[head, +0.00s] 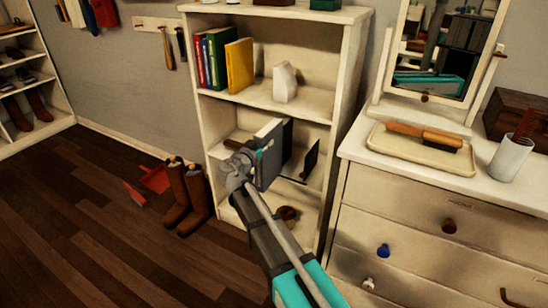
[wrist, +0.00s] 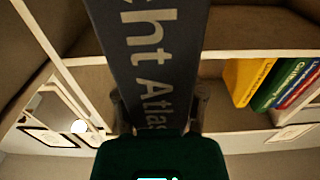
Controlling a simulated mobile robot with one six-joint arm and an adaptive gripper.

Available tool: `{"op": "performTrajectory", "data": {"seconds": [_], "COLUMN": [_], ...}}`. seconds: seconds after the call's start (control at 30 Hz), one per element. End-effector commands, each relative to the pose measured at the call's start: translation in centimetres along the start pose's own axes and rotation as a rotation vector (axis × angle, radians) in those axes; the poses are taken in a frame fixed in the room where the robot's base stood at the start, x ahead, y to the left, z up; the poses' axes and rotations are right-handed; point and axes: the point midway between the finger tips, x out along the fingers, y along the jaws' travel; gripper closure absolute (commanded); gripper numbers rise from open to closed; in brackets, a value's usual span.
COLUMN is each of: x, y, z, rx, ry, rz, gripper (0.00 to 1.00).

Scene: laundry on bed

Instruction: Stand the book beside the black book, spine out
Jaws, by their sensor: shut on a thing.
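A dark grey book (head: 265,168) is held upright in my gripper (head: 248,165), in front of the bookcase's middle shelf. White page edges show at its top. In the wrist view its spine (wrist: 148,60), with the letters "ht Atlas", faces my gripper (wrist: 160,108), whose fingers are shut on its two sides. A black upright face, apparently the black book (head: 287,138), shows just right of the held book; I cannot tell whether they touch. A thin dark upright plate (head: 311,158), perhaps a bookend, stands farther right on the shelf. The held book hides part of the shelf.
The bookcase (head: 345,110) has several coloured books (head: 213,60), a yellow book (head: 239,66) and a white object (head: 285,83) on the shelf above. Brown boots (head: 180,195) stand at its left. A dresser (head: 400,205) with a tray (head: 395,152) stands close on the right.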

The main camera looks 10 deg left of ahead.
Motion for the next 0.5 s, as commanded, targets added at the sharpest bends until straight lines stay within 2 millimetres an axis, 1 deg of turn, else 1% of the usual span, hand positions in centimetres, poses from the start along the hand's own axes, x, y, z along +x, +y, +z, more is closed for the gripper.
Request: {"op": "performTrajectory", "data": {"seconds": [0.27,0.37,0.5], "x": [0.4,1.1,2.9], "y": [0.2,0.1,0.2], "z": [-0.1,-0.1,-0.1], "rx": [-0.001,-0.001,-0.001], "ry": [0.002,0.002,0.002], "rz": [0.004,0.005,0.006], "gripper": [1.00,1.00,1.00]}}
